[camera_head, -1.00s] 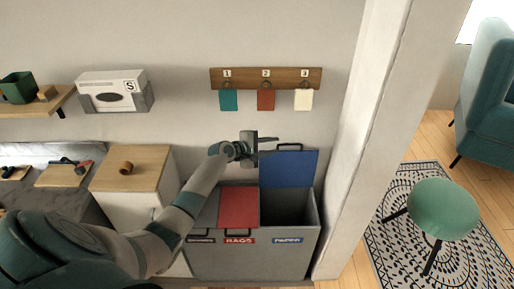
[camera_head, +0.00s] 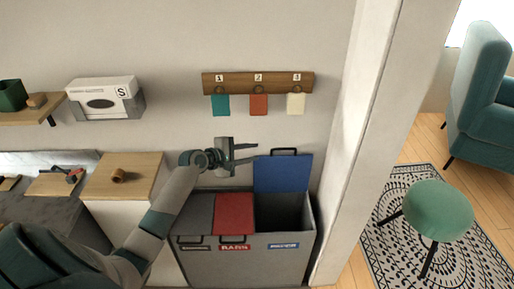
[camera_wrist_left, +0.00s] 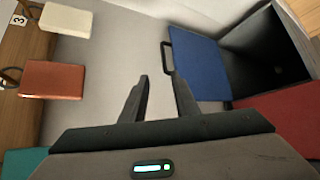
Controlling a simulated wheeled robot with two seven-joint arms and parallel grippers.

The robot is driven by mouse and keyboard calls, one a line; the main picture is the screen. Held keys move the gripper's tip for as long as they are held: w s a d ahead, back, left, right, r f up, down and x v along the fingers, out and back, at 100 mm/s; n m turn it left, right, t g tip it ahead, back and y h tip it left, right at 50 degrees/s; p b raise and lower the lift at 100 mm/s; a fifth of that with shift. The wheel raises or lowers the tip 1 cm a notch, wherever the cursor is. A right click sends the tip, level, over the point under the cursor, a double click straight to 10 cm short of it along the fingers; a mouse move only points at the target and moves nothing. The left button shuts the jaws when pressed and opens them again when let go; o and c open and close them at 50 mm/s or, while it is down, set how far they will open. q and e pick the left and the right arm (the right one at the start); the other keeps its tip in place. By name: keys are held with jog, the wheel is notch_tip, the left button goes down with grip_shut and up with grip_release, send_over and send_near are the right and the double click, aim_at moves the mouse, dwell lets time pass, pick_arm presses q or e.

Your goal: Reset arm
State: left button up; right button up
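My left gripper (camera_head: 245,154) is above the sorting bin, close to the wall and left of the raised blue lid. In the left wrist view its two fingers (camera_wrist_left: 160,90) are apart with nothing between them. The blue lid (camera_head: 283,173) stands open against the wall, and it also shows in the left wrist view (camera_wrist_left: 195,62). The paper compartment (camera_head: 284,212) below it is open and dark inside. The red rags lid (camera_head: 234,213) is shut. My right gripper is in neither view.
A wooden rail (camera_head: 258,83) with teal, red and cream cards hangs above the gripper. A wooden-topped cabinet (camera_head: 122,172) stands left of the grey bin (camera_head: 245,262). A white pillar (camera_head: 361,140) rises at the right. A green stool (camera_head: 438,208) is beyond it.

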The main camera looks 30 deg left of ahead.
pick_arm(q)
jog(key=s+d+f+m+g, duration=0.3)
jog(key=s+d+f+m, duration=0.35)
jog(key=s, duration=0.35)
jog(key=s+d+f+m+g, duration=0.2)
jog(key=s+d+f+m, duration=0.3)
jog(key=s+d+f, duration=0.4)
jog(key=s+d+r+m+g+y, duration=0.1)
jog(key=s+d+m, duration=0.15)
jog(key=s, duration=0.55)
jog(key=s+d+r+m+g+y, duration=0.15)
jog(key=s+m, duration=0.25)
jog(key=s, duration=0.5)
jog(key=s+d+m+g+y, duration=0.15)
jog(key=s+m, duration=0.25)
jog(key=s, duration=0.4)
notch_tip(320, 180, down, 33)
jog(key=s+g+b, duration=0.2)
jog(key=b, duration=0.1)
jog(key=s+a+f+b, duration=0.2)
jog(key=s+a+f, duration=0.1)
jog(key=s+f, duration=1.4)
jog(key=shift+s+f+g, duration=0.25)
jog(key=shift+f+g, duration=0.15)
jog(key=shift+f, duration=0.1)
